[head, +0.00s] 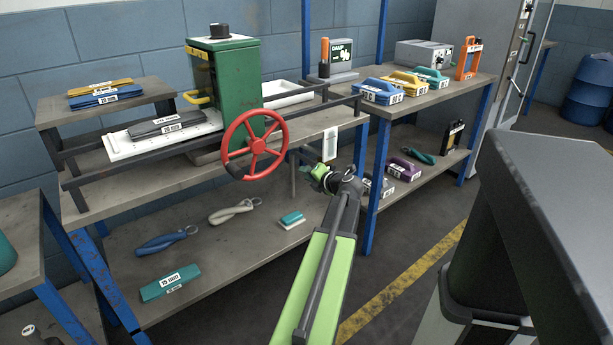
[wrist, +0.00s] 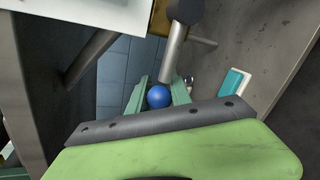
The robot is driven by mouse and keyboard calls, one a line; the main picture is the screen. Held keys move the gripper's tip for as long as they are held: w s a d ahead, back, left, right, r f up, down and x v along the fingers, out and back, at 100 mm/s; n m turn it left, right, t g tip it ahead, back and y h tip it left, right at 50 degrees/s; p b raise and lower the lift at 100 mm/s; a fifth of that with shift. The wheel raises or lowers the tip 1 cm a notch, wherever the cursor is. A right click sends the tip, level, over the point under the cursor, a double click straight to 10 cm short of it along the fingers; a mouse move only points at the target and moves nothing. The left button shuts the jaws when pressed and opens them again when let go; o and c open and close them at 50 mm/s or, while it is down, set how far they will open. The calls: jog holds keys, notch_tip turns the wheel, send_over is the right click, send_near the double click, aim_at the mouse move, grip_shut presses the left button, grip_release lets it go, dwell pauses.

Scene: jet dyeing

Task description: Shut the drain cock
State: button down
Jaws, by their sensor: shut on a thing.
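In the wrist view a blue ball knob (wrist: 158,97) sits on the end of a grey metal lever (wrist: 174,55). The lever runs up to a dark round fitting, which looks like the drain cock (wrist: 185,11). The pale green fingers of my gripper (wrist: 158,96) are on either side of the knob and shut on it. In the head view my gripper is mostly hidden behind my wrist, below the bench's front rail and right of the red handwheel (head: 255,145). The cock and knob cannot be made out there.
A green machine (head: 225,85) stands on the bench behind the red wheel. Dark rails (head: 120,172) run along the bench front. The lower shelf (head: 225,250) holds clamps and a teal-and-white block (head: 291,220). A second bench (head: 455,88) on the right carries several coloured tools.

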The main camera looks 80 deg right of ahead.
jog(key=c, duration=1.3)
grip_release()
jog(key=shift+a+r, duration=0.15)
jog(key=shift+r, duration=0.05)
jog(key=shift+o, duration=0.6)
jog(key=shift+s, duration=0.1)
jog(key=p+v, duration=0.5)
jog(key=v, duration=1.2)
